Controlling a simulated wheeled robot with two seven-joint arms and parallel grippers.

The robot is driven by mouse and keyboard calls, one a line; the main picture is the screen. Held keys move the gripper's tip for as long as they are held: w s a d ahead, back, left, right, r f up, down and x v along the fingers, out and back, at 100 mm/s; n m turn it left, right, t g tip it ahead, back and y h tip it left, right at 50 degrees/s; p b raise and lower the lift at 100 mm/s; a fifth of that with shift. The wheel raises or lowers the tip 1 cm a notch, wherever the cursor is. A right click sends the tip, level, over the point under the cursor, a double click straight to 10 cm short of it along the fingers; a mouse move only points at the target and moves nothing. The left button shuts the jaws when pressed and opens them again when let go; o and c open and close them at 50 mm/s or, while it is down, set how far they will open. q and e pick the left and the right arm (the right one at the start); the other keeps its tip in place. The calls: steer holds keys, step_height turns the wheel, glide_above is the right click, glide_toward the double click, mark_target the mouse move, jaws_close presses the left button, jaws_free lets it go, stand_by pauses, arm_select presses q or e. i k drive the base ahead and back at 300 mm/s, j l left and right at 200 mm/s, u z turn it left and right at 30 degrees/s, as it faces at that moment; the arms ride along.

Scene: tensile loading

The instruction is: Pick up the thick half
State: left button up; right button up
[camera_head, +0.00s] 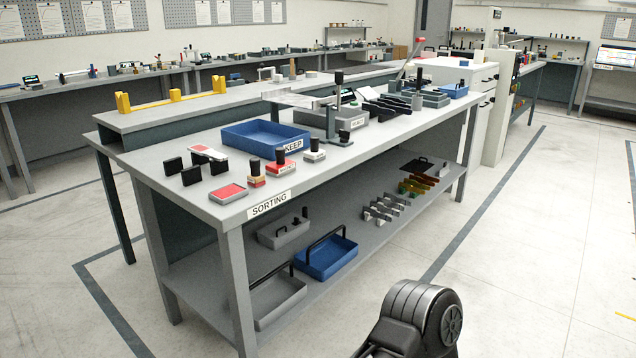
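No piece can be made out for certain as the thick half at this distance. On the near left of the sorting table (160,158), a small pale piece with a red mark (208,152) lies across dark blocks (191,175). Beside them are a flat red-topped pad (228,193) and several black-handled stamps (280,162). Neither gripper shows. Only a black part of my own arm is at the bottom right, well in front of the table.
A grey bin (375,136) and a press-like stand (338,105) are right of the blue tray. The lower shelf (345,235) holds handled trays, including a blue one (327,257). A yellow fixture (170,101) stands on the raised rear bench. The floor (540,255) at right is clear.

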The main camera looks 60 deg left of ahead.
mark_target(201, 149)
steer(key=u, duration=2.95)
steer(key=l, duration=1.5)
steer(key=i+u, duration=0.05)
